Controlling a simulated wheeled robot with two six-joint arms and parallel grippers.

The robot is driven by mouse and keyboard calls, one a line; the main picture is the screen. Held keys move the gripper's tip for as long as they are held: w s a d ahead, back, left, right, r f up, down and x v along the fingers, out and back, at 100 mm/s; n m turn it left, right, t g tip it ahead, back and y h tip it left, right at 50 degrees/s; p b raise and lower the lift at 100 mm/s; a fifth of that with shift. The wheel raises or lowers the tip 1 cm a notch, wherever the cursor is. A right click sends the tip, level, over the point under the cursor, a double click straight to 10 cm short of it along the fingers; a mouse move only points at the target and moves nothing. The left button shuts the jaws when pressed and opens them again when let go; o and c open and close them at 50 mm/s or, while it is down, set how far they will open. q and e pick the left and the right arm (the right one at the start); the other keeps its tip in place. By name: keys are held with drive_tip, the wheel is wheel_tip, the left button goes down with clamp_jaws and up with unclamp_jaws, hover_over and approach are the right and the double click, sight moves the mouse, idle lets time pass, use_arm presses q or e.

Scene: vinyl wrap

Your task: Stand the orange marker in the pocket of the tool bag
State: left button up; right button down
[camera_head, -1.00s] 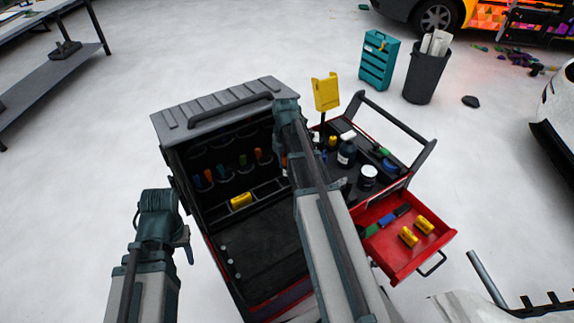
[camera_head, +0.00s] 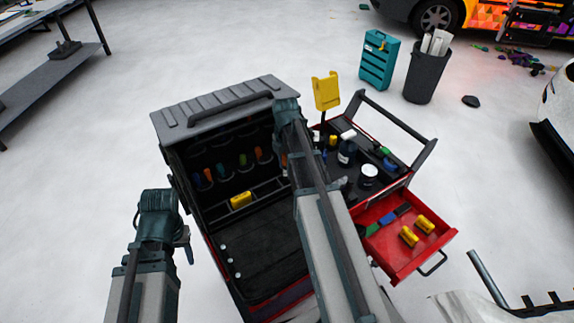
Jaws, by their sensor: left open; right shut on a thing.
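The tool bag (camera_head: 223,122) is the black open case with a grey ribbed lid and handle. Its back wall has a row of round pockets, several holding coloured tools. My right gripper (camera_head: 284,150) is at the right end of this row, mostly hidden behind its own wrist. A small orange piece, apparently the orange marker (camera_head: 284,161), shows beside it; the gripper is shut on it. I cannot tell whether its lower end is inside a pocket. My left gripper (camera_head: 186,243) is open and empty, left of the bag.
A yellow item (camera_head: 241,199) lies in the bag's tray. Right of the bag stands a cart with bottles, an open red drawer (camera_head: 391,262) and a yellow holder (camera_head: 326,90). A teal case (camera_head: 379,60) and a bin (camera_head: 426,78) stand behind.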

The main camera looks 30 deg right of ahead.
drive_tip(key=shift+f+b, duration=0.35)
drive_tip(key=shift+f, duration=0.05)
drive_tip(key=c, duration=0.5)
unclamp_jaws()
drive_tip(key=shift+r, duration=0.1)
drive_tip(key=shift+r+p, duration=0.45)
drive_tip(key=shift+p, duration=0.1)
wheel_tip(320, 180, up, 14)
drive_tip(key=p, duration=1.3)
drive_tip(key=shift+s+a+f, duration=0.1)
drive_tip(key=shift+s+f, duration=0.05)
drive_tip(key=shift+f, duration=0.1)
drive_tip(key=shift+a+f, duration=0.1)
drive_tip(key=shift+f, duration=0.05)
